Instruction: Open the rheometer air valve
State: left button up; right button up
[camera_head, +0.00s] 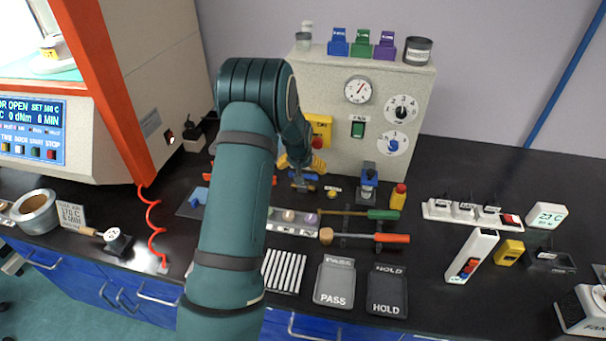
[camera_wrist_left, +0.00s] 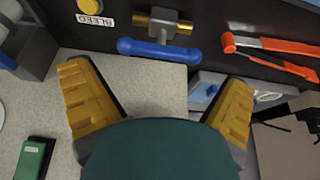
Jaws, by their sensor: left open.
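The air valve has a brass body and a blue bar handle; in the left wrist view the valve (camera_wrist_left: 160,48) lies at the top centre, the blue bar crosswise. In the head view the valve (camera_head: 302,184) is small, on the dark bench before the beige panel, partly hidden by my arm. My left gripper (camera_head: 303,165) reaches over it from above. In the left wrist view the yellow fingers of my left gripper (camera_wrist_left: 160,100) are spread wide, with nothing between them. The blue handle lies beyond the fingertips, apart from them. My right gripper is not in view.
A yellow bleed button (camera_head: 334,192) sits just right of the valve. Orange-handled pliers (camera_wrist_left: 275,50) lie near it. The beige panel (camera_head: 345,140) with gauge and dials stands behind. Screwdrivers (camera_head: 375,238) and PASS and HOLD trays (camera_head: 334,282) lie in front.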

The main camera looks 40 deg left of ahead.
pick_arm(q)
jog(key=v, duration=0.6)
jog(key=shift+r, duration=0.35)
jog(key=shift+s+d, duration=0.1)
